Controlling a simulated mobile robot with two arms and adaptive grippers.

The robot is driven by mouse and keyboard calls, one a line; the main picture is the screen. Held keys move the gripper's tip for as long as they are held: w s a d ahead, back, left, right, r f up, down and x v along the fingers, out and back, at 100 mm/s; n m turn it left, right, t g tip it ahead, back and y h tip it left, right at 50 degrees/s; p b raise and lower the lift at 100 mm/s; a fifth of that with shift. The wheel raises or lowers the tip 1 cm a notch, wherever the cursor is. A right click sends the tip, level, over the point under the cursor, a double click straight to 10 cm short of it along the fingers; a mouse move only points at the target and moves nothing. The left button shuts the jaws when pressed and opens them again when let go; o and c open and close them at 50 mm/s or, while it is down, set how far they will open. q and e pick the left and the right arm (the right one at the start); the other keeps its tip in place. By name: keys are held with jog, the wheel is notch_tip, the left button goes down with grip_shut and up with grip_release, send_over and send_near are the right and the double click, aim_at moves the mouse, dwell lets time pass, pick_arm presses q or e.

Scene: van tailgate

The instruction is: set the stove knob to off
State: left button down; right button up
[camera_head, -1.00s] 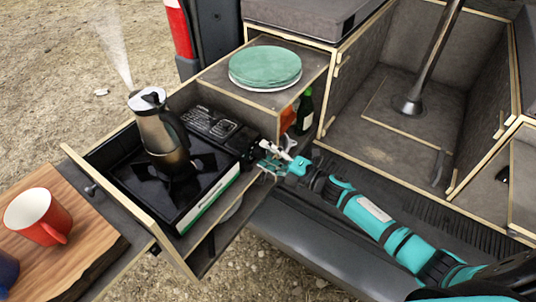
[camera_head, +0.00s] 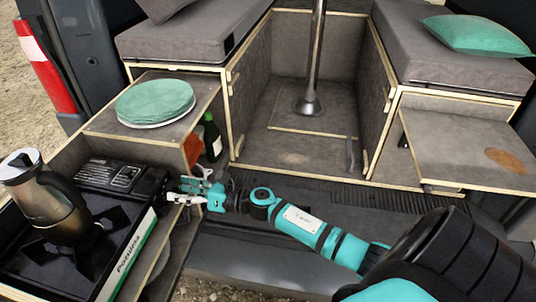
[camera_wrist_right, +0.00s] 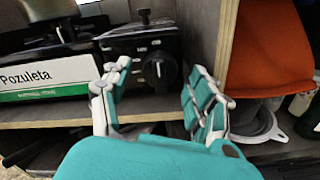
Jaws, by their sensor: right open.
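The black portable stove (camera_head: 112,262), with its green and white side strip, sits in the pulled-out drawer at the left of the head view. A metal coffee pot (camera_head: 50,208) stands on its burner. The dark round stove knob (camera_wrist_right: 160,72) is on the stove's end panel in the wrist view, with a pale mark on its face. My right gripper (camera_head: 178,190) is open at that end of the stove. In the wrist view its fingers (camera_wrist_right: 158,80) are spread to either side of the knob, and I see no clear contact. My left gripper is not in view.
A dark bottle (camera_head: 212,137) and an orange item (camera_head: 192,150) stand beside the gripper, under the shelf edge. The van floor behind is mostly clear.

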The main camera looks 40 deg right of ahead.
jog(key=s+d+f+m+t+h+b, duration=0.1)
jog(key=s+d+m+t+h+b, duration=0.2)
jog(key=s+d+m+h, duration=1.3)
jog(key=s+a+f+m+g+y, duration=0.1)
jog(key=s+a+f+m+g, duration=0.1)
jog(key=f+m, duration=0.3)
jog(key=s+a+f+m+g+y, duration=0.1)
jog(key=s+a+f+m+g, duration=0.2)
jog(key=m, duration=0.4)
jog(key=s+a+f+m+g+y+p, duration=0.1)
jog(key=s+a+f+m+g, duration=0.2)
jog(key=f+m+g, duration=0.3)
jog(key=shift+s+a+f+y, duration=0.15)
jog(key=shift+s+f+y, duration=0.15)
jog(key=shift+s+f, duration=0.35)
jog(key=shift+r, duration=0.1)
